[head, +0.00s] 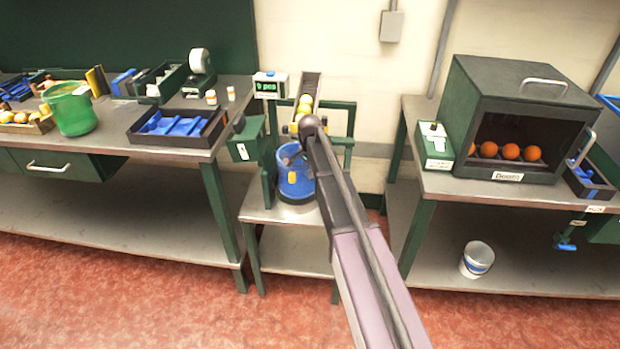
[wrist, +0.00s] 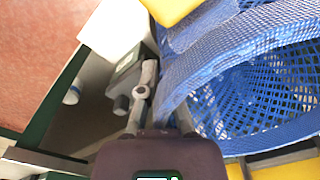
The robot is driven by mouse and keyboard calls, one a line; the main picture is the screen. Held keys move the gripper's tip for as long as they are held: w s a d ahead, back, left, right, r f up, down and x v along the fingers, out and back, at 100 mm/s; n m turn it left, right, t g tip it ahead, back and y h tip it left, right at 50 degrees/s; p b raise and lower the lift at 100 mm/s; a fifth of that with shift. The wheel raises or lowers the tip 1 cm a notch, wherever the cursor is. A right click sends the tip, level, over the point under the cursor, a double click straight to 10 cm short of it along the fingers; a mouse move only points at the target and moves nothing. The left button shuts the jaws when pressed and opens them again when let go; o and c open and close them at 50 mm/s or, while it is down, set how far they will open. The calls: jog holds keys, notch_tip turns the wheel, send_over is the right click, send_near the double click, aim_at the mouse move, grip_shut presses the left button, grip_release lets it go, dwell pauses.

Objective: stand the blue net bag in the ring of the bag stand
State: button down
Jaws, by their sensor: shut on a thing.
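The blue net bag (head: 297,186) hangs or stands upright over the small middle table in the head view, under my arm. In the wrist view its blue mesh wall and thick rim (wrist: 225,60) fill the right side, with the open mouth facing the camera. My gripper (wrist: 165,108) is shut on the bag's rim at the near left edge.
A chute (head: 308,88) with yellow-orange fruit slopes down behind the bag. A counter display (head: 270,86) stands at its left. The left bench (head: 180,165) and right bench (head: 450,186) flank the small table (head: 258,212). A white bucket (head: 477,259) sits on the right lower shelf.

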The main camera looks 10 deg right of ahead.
aim_at(309, 182)
jog(key=shift+w+f+b, duration=0.1)
jog(key=shift+f+b, duration=2.4)
jog(key=c, duration=0.7)
grip_release()
jog(key=shift+w+r, duration=0.1)
jog(key=shift+r, duration=0.05)
jog(key=shift+r+p, duration=4.35)
jog(key=shift+p, duration=0.2)
jog(key=s+r+n+p, duration=0.2)
jog(key=s+n, duration=0.1)
jog(key=s, duration=0.6)
jog(key=s+r+n+p, duration=0.3)
jog(key=s+n, duration=0.1)
jog(key=s, duration=0.6)
jog(key=s+r+n+p, duration=0.2)
jog(key=s+n, duration=0.2)
jog(key=s, duration=0.6)
jog(key=shift+s+d+r, duration=0.1)
jog(key=shift+d+r, duration=0.15)
jog(key=shift+d, duration=0.1)
